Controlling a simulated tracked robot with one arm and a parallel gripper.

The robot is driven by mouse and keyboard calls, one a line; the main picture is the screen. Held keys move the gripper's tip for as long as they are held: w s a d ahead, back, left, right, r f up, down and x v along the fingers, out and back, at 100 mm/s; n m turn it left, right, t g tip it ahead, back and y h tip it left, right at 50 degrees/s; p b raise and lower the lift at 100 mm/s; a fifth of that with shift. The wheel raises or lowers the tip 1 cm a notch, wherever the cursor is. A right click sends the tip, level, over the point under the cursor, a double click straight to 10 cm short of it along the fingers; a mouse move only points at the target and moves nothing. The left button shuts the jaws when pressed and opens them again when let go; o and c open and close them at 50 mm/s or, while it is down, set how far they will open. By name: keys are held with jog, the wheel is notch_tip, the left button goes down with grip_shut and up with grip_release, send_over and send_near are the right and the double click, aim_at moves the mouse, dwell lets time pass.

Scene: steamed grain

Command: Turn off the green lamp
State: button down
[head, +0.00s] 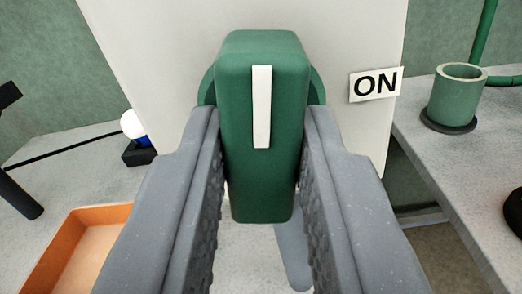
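A green knob (235,185) with a white stripe (262,107) stands out from a white panel (160,60). Its stripe is close to upright. A label reading "ON" (375,84) is on the panel to the right of the knob. My gripper (261,165) has one grey finger on each side of the knob. Both fingers appear to press against its sides. A green curved pole (485,30) shows at the top right; whether it belongs to the lamp cannot be told. No lamp head is in view.
A green cup (456,102) stands on the grey counter (425,140) at right. An orange tray (60,245) lies at lower left. A white and blue ball-like thing (133,124) sits on a black base behind it. A black object is cut off at the left edge (18,195).

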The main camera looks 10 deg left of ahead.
jog(key=shift+r+n+p, duration=0.15)
jog(key=shift+n+p, duration=0.45)
jog(key=shift+p, duration=0.05)
jog(key=shift+n+p, duration=0.35)
jog(key=shift+n, duration=0.25)
jog(key=c, duration=1.3)
grip_release()
jog(key=shift+s, duration=0.15)
jog(key=shift+s+f+p, duration=0.2)
jog(key=shift+s+p, duration=0.4)
jog(key=shift+s, duration=6.15)
